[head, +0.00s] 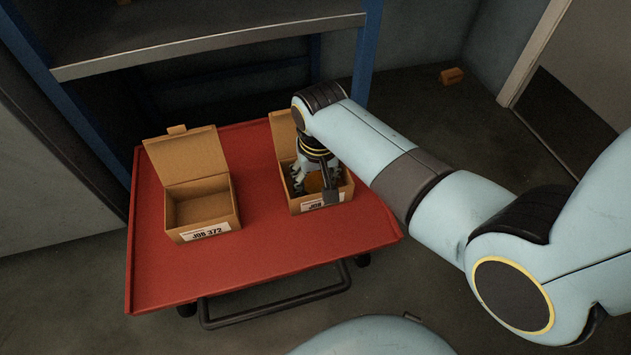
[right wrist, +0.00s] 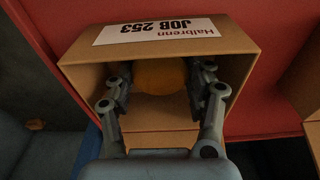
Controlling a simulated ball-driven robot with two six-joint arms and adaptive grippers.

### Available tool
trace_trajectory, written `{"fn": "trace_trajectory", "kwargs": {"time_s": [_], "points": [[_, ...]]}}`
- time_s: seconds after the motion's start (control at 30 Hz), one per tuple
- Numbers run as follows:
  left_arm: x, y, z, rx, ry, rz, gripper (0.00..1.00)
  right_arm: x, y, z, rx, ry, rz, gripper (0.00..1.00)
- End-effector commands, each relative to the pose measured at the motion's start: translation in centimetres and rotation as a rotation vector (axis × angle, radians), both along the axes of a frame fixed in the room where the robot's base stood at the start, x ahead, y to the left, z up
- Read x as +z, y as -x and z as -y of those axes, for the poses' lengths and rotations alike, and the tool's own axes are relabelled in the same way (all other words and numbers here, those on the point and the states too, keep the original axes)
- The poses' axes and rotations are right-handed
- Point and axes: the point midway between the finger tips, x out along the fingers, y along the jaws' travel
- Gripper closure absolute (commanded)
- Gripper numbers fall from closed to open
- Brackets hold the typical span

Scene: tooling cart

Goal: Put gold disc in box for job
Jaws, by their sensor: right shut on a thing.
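The gold disc (right wrist: 160,75) is between the fingers of my right gripper (right wrist: 160,88), which is shut on it. I cannot tell whether the disc touches the box floor. A second open box (head: 203,200), labelled JOB 372, stands at the left and looks empty. My left gripper is not in view.
Both boxes stand on a red cart top (head: 265,255) with bare room between them and in front. A shelf rack (head: 210,45) rises behind the cart. A small orange block (head: 451,76) lies on the floor at the back right.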

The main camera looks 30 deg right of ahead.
Motion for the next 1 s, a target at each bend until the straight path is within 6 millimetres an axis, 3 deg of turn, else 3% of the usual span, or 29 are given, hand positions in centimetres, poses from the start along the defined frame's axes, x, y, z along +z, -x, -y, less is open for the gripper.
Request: {"fn": "trace_trajectory", "kwargs": {"time_s": [0.43, 0.47, 0.5, 0.63, 1.0], "points": [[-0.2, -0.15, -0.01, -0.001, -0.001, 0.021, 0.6, -0.36, -0.1, 0.01, 0.0, 0.001, 0.002, 1.0], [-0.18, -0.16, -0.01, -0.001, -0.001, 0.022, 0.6, -0.37, -0.04, 0.01, 0.0, 0.0, 0.0, 0.42], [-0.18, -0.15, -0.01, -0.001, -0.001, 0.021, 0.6, -0.35, -0.04, 0.01, 0.0, 0.0, 0.0, 0.37], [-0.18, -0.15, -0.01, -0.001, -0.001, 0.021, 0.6, -0.36, -0.03, 0.01, 0.0, 0.0, 0.0, 0.22], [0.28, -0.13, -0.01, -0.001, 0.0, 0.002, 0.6, 0.29, -0.03, 0.0, 0.0, 0.001, 0.002, 0.22]]}}
